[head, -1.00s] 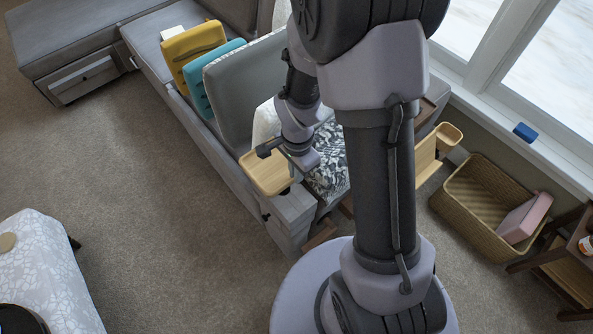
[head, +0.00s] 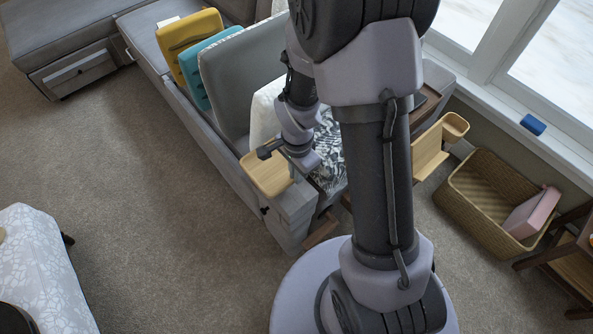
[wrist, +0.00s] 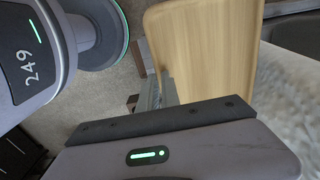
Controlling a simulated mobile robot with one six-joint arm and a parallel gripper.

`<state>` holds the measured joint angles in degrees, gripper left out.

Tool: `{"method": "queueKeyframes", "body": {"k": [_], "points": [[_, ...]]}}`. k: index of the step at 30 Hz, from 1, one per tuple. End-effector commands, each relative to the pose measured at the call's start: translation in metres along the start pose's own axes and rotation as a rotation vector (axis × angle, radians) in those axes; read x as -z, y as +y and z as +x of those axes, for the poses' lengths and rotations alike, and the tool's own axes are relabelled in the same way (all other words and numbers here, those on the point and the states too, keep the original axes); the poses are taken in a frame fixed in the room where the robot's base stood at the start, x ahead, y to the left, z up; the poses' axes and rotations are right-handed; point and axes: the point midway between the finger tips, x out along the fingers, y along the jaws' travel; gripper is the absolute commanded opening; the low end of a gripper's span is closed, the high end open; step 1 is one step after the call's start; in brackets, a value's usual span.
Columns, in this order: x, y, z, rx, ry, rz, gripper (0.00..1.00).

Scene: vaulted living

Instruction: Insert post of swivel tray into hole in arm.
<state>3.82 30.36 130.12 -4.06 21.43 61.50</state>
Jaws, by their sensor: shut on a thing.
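The swivel tray (head: 262,172) is a light wooden tray with a pale rim, at the end of the grey sofa arm (head: 290,215). My gripper (head: 268,151) is shut on the tray at its far right side. In the wrist view the tray (wrist: 205,50) fills the upper middle, beyond the dark edge of my gripper (wrist: 165,118). The tray looks roughly level and sits over or very close to the top of the arm. The post and the hole are hidden under the tray, so I cannot tell whether the post is in the hole.
Yellow (head: 187,45) and teal (head: 212,65) cushions lean along the sofa. A wicker basket (head: 470,205) with a pink box (head: 532,212) stands at the right, below a window sill with a blue object (head: 533,124). A patterned ottoman (head: 40,270) is at the lower left. Open carpet lies between.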

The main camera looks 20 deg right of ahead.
Motion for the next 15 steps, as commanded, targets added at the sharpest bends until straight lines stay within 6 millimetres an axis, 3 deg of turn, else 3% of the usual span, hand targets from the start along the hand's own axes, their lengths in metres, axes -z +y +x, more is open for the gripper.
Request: {"method": "queueKeyframes", "body": {"k": [6,7,10,15], "points": [[0.0001,-0.0003,-0.0003,0.001,0.0,0.0,0.0],[0.0001,-0.0003,-0.0003,0.001,0.0,0.0,0.13],[0.0001,-0.0003,-0.0003,0.001,0.0,0.0,0.32],[0.0,-0.0001,-0.0002,0.0,0.0,0.0,0.32]]}}
